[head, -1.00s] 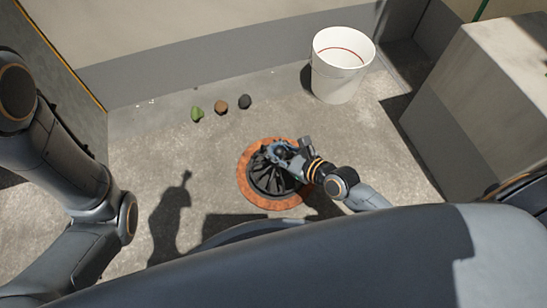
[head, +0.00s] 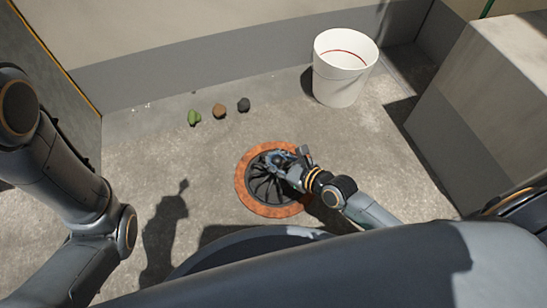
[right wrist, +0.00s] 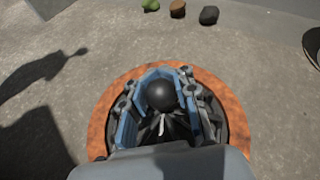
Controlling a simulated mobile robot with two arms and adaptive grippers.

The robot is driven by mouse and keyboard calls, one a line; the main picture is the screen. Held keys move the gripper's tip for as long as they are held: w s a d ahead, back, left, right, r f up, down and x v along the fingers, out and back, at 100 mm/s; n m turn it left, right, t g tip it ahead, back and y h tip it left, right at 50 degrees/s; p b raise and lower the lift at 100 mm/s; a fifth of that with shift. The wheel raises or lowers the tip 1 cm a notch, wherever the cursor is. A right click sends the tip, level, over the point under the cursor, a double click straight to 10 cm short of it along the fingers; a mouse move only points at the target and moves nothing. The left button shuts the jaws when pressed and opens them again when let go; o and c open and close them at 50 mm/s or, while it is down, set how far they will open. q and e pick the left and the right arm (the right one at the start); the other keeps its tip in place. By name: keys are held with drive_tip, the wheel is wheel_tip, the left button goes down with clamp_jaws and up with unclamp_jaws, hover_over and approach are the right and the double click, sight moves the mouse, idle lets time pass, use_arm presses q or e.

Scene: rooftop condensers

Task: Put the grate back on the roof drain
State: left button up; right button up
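The roof drain has a round orange-brown rim (head: 246,194) set in the roof floor. The black slotted grate (head: 264,189) lies within this rim, roughly centred. Any small gap below it cannot be made out. My right gripper (head: 279,163) is low over the grate. In the right wrist view its blue-padded fingers (right wrist: 163,84) are closed around the grate's round black knob (right wrist: 162,96), one on each side. They hide part of the grate. My left arm shows at the left, but its gripper is out of view.
A green lump (head: 194,118), a brown lump (head: 219,111) and a dark lump (head: 243,105) lie in a row near the wall. A white bucket (head: 342,80) stands at the back right. A large pale block (head: 490,100) bounds the right. Floor left of the drain is clear.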

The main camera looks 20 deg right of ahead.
drive_tip(key=o, duration=0.6)
drive_tip(key=shift+c, duration=0.2)
drive_tip(key=shift+r, duration=0.25)
drive_tip(key=p+v, duration=0.6)
drive_tip(key=v, duration=0.6)
